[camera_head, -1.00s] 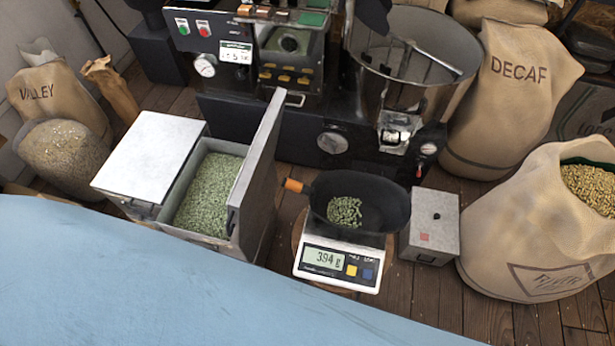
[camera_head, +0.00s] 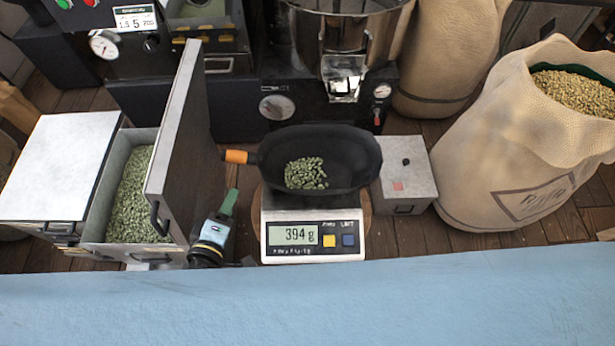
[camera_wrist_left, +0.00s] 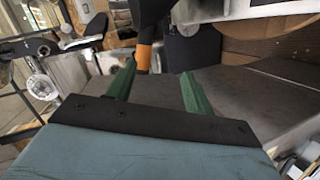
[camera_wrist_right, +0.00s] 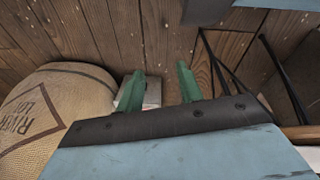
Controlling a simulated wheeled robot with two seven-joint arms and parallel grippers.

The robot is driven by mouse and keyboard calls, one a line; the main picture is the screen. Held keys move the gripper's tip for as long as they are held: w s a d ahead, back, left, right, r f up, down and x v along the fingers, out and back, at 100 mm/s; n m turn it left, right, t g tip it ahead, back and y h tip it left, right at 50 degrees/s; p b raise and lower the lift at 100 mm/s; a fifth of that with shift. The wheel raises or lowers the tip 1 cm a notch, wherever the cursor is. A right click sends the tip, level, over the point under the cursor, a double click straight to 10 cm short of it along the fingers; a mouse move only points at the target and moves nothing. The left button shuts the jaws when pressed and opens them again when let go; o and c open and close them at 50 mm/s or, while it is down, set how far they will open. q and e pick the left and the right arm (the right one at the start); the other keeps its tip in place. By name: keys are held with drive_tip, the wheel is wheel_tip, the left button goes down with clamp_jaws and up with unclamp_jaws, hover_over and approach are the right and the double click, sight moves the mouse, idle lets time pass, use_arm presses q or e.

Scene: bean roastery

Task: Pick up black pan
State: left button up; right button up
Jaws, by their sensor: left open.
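The black pan (camera_head: 350,150) sits on the digital scale (camera_head: 279,254) with green beans (camera_head: 305,173) in it. Its orange-tipped handle (camera_head: 237,157) points left; the orange part also shows in the left wrist view (camera_wrist_left: 143,57), beyond the fingertips. My left gripper (camera_head: 230,200) is left of the scale, below the handle in the picture and apart from it. In the left wrist view the left gripper's green fingers (camera_wrist_left: 158,82) are spread and empty. My right gripper (camera_wrist_right: 160,80) is out of the head view; its fingers are spread with nothing between them.
A metal bin (camera_head: 112,185) of green beans with a raised lid (camera_head: 180,150) stands close left of my left gripper. A small grey box (camera_head: 405,165) is right of the pan. A bean sack (camera_head: 500,150) stands further right. The roaster (camera_head: 240,105) is behind.

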sight(240, 162)
use_arm(q)
drive_tip(key=shift+n+t, duration=0.3)
drive_tip(key=x, duration=0.4)
drive_tip(key=r+b+x, duration=0.1)
drive_tip(key=x, duration=0.3)
drive_tip(key=r+x, duration=0.1)
drive_tip(key=x, duration=0.3)
drive_tip(key=shift+w+a+r, duration=0.15)
drive_tip(key=shift+w+a, duration=0.05)
drive_tip(key=shift+w, duration=0.55)
drive_tip(key=shift+w+d+b, duration=0.1)
drive_tip(key=shift+w+b, duration=0.25)
drive_tip(key=shift+w, duration=0.05)
use_arm(e)
drive_tip(key=w+r, duration=0.3)
drive_tip(key=shift+w+a+r, duration=0.1)
drive_tip(key=shift+a, duration=0.05)
use_arm(q)
clamp_jaws()
